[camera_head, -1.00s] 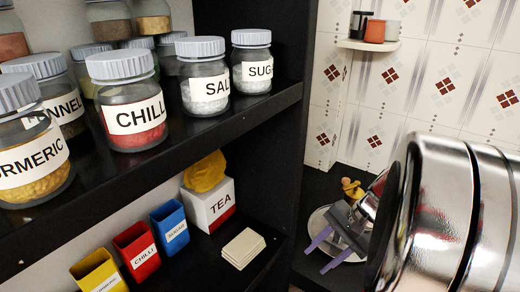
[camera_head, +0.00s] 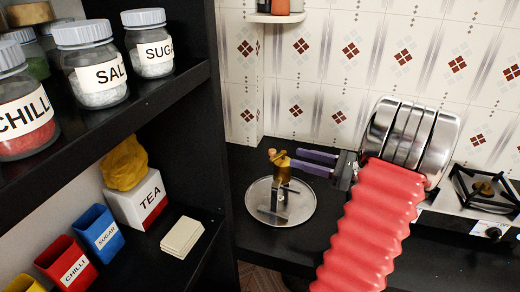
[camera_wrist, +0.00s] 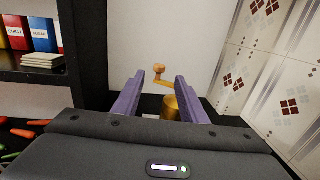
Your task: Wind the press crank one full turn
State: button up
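The press is a small brass-coloured body (camera_head: 283,172) standing on a round metal plate (camera_head: 302,208) on the black counter. Its crank (camera_head: 277,155), a short arm with a knob, sits on top. In the wrist view the crank (camera_wrist: 158,75) shows ahead, between and beyond the purple fingers, with the brass body (camera_wrist: 171,106) below it. My gripper (camera_head: 299,159) is open and empty, its two purple fingers pointing left toward the press from the right. In the wrist view the fingers of my gripper (camera_wrist: 152,92) are well apart. I see no contact with the crank.
A black shelf (camera_head: 190,85) with labelled jars (camera_head: 153,45) stands at the left, with a TEA box (camera_head: 137,203) and coloured tins (camera_head: 100,235) below. A stove (camera_head: 488,200) is at the right. A tiled wall (camera_head: 320,60) closes the back.

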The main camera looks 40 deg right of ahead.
aim_at(278, 155)
dwell(0.3)
jog(key=x, duration=1.4)
jog(key=shift+c, duration=0.4)
jog(key=c, duration=0.9)
jog(key=shift+a, duration=0.3)
grip_shut()
jog(key=shift+d, duration=0.25)
